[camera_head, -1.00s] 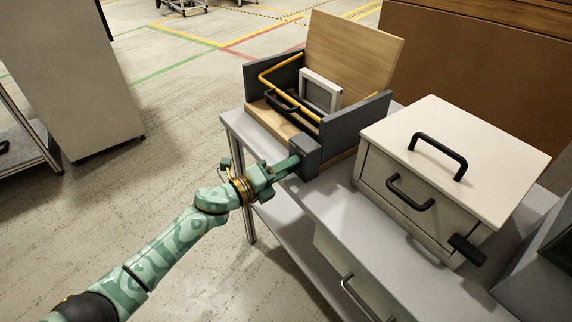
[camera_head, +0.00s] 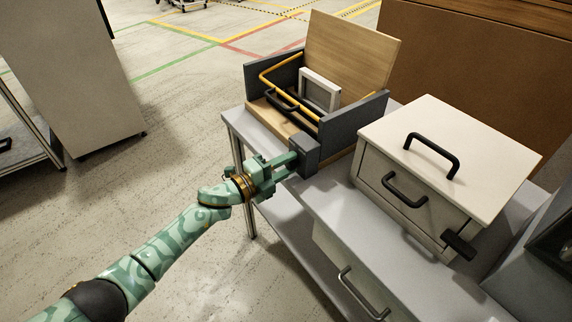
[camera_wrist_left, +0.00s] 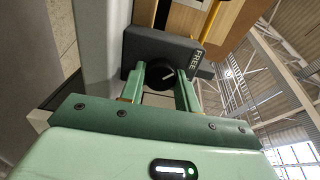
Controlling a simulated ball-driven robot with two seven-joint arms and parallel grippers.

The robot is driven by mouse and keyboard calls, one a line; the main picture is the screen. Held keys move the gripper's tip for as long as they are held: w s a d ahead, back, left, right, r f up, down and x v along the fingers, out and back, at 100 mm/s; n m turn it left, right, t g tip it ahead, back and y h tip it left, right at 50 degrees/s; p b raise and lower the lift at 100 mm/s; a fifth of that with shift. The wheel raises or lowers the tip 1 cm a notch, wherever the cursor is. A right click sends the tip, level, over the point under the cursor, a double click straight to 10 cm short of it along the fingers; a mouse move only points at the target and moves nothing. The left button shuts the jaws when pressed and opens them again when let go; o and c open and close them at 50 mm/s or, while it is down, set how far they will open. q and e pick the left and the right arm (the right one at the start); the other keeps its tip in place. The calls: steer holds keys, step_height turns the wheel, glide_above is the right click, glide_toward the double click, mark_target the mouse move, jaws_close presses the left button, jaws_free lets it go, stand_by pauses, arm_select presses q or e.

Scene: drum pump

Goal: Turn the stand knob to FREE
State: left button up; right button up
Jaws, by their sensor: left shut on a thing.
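The stand (camera_head: 352,115) has dark grey side walls, a yellow bent bar and a wooden back panel on the table. A dark grey block at its near right corner faces my left gripper (camera_head: 292,161). In the left wrist view the round black stand knob (camera_wrist_left: 161,74) sits on that block, with a pale pointer line on it. The word FREE (camera_wrist_left: 195,58) is printed right of the knob, and the line points toward the upper right. My left gripper (camera_wrist_left: 160,80) is shut on the knob, one green finger each side. My right gripper is not in view.
A white box with black handles (camera_head: 440,165) stands on the grey table (camera_head: 315,200) right of the stand. A drawer handle (camera_head: 360,295) juts from the table's front below.

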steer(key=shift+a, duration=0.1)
arm_select(q)
steer(key=o, duration=1)
steer(key=shift+a, duration=0.1)
steer(key=p+v, duration=0.4)
steer(key=v, duration=1.2)
steer(key=shift+a, duration=0.15)
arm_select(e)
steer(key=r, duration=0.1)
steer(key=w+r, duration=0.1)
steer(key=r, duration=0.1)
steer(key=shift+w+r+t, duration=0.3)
